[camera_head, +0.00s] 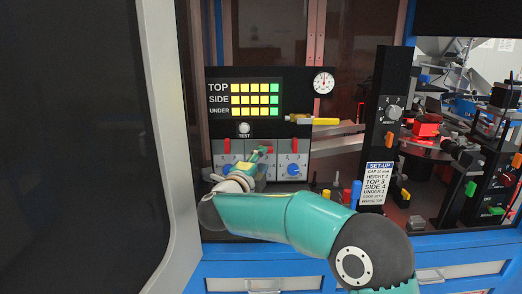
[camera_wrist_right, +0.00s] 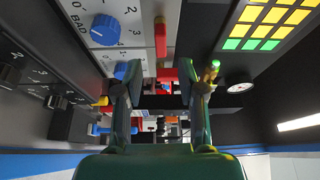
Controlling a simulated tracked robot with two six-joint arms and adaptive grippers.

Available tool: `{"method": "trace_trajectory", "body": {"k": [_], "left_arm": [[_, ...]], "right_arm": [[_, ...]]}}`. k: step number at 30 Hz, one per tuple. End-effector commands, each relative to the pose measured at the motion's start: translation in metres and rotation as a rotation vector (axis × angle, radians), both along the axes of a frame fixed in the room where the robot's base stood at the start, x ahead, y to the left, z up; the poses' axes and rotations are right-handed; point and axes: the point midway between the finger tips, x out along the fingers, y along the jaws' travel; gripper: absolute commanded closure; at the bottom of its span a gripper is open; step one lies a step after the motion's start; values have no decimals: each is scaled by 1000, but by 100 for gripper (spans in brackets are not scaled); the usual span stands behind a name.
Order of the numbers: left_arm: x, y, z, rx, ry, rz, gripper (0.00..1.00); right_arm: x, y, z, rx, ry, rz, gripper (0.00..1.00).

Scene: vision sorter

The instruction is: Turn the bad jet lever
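A row of white plates (camera_head: 305,160) with red levers and blue knobs sits below the display in the head view. The left red lever (camera_head: 227,146) and the right red lever (camera_head: 294,146) show; the middle plate is partly hidden by my right gripper (camera_head: 262,155). In the right wrist view, a blue knob (camera_wrist_right: 106,29) has the word BAD beside it, and a red lever (camera_wrist_right: 160,37) appears beyond the gap of my right gripper (camera_wrist_right: 162,75). Its fingers are apart with nothing visibly held. Contact with a lever cannot be told. My left gripper is not in view.
A display (camera_head: 255,98) with yellow and green squares stands above the plates, with a white TEST button (camera_head: 244,128) below it. A yellow-handled part (camera_head: 312,121) juts out to the right. A black post (camera_head: 385,120) with a SET-UP card (camera_head: 379,183) stands farther right.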

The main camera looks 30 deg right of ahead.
Motion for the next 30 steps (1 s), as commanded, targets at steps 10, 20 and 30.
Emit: {"method": "trace_trajectory", "body": {"k": [10, 20, 30], "left_arm": [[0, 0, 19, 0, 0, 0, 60], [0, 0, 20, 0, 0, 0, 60], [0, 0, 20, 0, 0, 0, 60]], "right_arm": [[35, -32, 1, 0, 3, 12, 60], [41, -39, 0, 0, 1, 16, 60], [41, -39, 0, 0, 1, 16, 100]]}}
